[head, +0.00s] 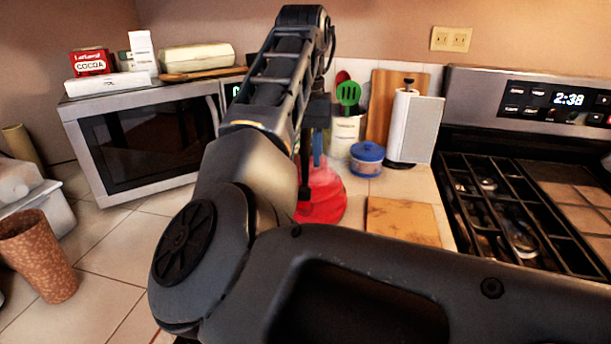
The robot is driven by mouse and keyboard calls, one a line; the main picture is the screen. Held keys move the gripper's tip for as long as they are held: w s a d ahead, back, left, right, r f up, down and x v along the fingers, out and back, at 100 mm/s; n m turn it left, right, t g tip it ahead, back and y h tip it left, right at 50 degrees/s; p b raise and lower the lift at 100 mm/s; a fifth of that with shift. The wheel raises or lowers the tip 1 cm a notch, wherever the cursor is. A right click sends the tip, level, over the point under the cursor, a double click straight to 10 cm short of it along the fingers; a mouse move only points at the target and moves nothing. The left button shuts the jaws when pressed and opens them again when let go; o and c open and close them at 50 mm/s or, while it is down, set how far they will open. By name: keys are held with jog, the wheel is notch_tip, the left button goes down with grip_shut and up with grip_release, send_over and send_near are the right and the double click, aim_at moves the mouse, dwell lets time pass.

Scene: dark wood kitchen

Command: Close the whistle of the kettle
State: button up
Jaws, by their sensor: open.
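A red kettle (326,197) stands on the tiled counter, right of the microwave. My arm hides its left side and much of its top. The whistle cannot be made out. My gripper (307,188) points down over the kettle, with a dark finger in front of its red body. The gripper is open and nothing shows held in it. I cannot tell whether the finger touches the kettle. A small blue upright part shows just above the kettle, beside the finger; I cannot tell what it belongs to.
A wooden board (402,220) lies right of the kettle. Behind stand a blue-lidded tub (367,158), a utensil crock (346,136) and a paper towel roll (415,128). The microwave (150,140) is at left, the stove (520,210) at right. A brown cup (38,255) stands far left.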

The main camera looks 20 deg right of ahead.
aim_at(304, 194)
jog(key=shift+d+f, duration=0.1)
jog(key=shift+f, duration=3)
grip_shut()
